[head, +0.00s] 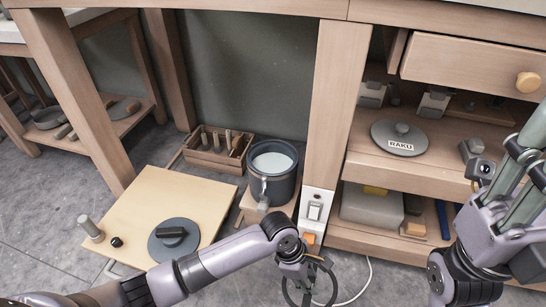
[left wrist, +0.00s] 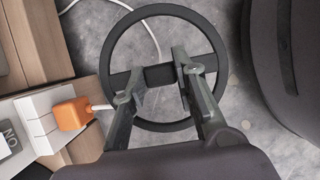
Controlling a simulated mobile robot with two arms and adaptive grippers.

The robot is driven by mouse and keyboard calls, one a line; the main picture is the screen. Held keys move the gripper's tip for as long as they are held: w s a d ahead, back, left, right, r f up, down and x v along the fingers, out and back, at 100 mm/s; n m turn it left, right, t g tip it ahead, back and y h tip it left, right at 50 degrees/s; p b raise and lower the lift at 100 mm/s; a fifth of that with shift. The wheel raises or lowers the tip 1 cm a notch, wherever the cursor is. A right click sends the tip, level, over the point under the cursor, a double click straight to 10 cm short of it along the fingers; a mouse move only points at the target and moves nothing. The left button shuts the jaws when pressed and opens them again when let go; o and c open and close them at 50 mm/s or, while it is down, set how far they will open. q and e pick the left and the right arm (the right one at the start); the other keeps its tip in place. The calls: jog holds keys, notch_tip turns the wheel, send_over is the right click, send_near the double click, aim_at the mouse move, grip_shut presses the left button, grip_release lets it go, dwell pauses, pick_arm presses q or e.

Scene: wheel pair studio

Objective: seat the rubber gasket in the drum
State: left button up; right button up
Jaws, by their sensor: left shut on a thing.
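The dark ring with a crossbar and a central block, which I take for the rubber gasket (left wrist: 160,75), is in my left gripper (left wrist: 160,84). The fingers are shut on its central block. In the head view the left gripper (head: 318,263) is low in the middle, in front and to the right of the drum, with part of the ring below it. The drum (head: 270,188) is a dark grey open pot, pale inside, standing upright. My right gripper (head: 518,165) is at the right edge; its fingertips are not clear.
A dark round lid with a handle (head: 172,241) lies on a pale board (head: 135,205). A post carries a white switch box (head: 314,212) with an orange plug (left wrist: 72,113). A RAKU disc (head: 400,140) is on the shelf.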

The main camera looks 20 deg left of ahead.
pick_arm(q)
grip_shut()
